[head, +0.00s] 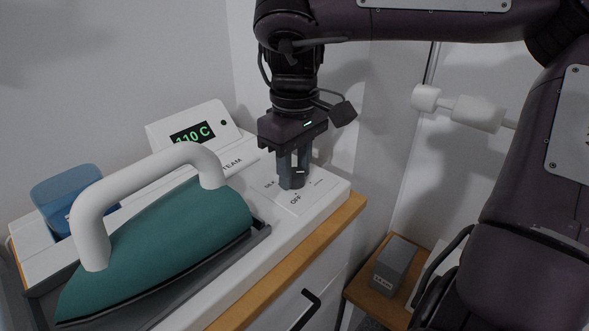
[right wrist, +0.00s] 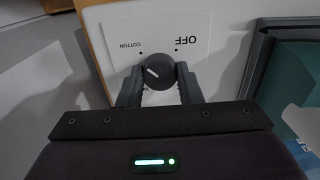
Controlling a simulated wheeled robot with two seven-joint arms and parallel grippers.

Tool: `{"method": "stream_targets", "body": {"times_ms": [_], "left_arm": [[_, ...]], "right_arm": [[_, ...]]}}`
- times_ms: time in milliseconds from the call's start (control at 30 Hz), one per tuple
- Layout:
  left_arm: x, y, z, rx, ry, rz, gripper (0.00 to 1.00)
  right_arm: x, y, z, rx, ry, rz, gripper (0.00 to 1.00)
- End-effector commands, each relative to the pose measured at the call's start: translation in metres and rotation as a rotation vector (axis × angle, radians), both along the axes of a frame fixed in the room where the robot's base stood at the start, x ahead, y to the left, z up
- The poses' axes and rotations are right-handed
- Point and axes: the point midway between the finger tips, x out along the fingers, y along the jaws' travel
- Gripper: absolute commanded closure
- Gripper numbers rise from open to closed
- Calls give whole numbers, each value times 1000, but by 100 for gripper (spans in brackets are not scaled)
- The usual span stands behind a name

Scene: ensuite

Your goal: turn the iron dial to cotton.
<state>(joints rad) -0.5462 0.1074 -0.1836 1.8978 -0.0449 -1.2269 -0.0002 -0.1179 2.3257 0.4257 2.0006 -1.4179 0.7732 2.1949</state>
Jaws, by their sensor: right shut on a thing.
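The iron dial (right wrist: 160,70) is a round black knob on a white plate, with a short white mark on its left side. The mark points left and slightly up in the right wrist view, near the COTTON side and away from OFF. The COTTON label (right wrist: 131,46) is up and left of the dial, and the OFF label (right wrist: 186,40) is up and right. My right gripper (right wrist: 160,88) is shut on the dial, a finger on each side. In the head view this gripper (head: 292,172) points down and hides most of the dial. My left gripper is not in view.
A teal iron (head: 185,228) with a white handle rests on the white station (head: 325,187), left of the dial. A blue tank (head: 65,195) is at far left. A grey box (head: 395,264) sits on a low wooden surface at right.

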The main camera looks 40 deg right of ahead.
Motion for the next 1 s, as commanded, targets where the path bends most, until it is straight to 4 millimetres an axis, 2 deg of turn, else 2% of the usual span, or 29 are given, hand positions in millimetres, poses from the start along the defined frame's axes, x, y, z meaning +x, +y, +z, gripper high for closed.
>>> {"method": "stream_targets", "body": {"times_ms": [467, 500, 633, 900, 1000], "left_arm": [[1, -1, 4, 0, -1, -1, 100], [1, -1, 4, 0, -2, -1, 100], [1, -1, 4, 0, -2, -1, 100], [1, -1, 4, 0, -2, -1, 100], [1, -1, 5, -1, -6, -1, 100]], "right_arm": [[1, 0, 1, -1, -5, -15, 91], [1, 0, 1, -1, -4, -15, 63], [1, 0, 1, -1, -3, -14, 46], [0, 0, 1, 0, -1, -13, 46], [1, 0, 8, -1, -3, -13, 46]]}}
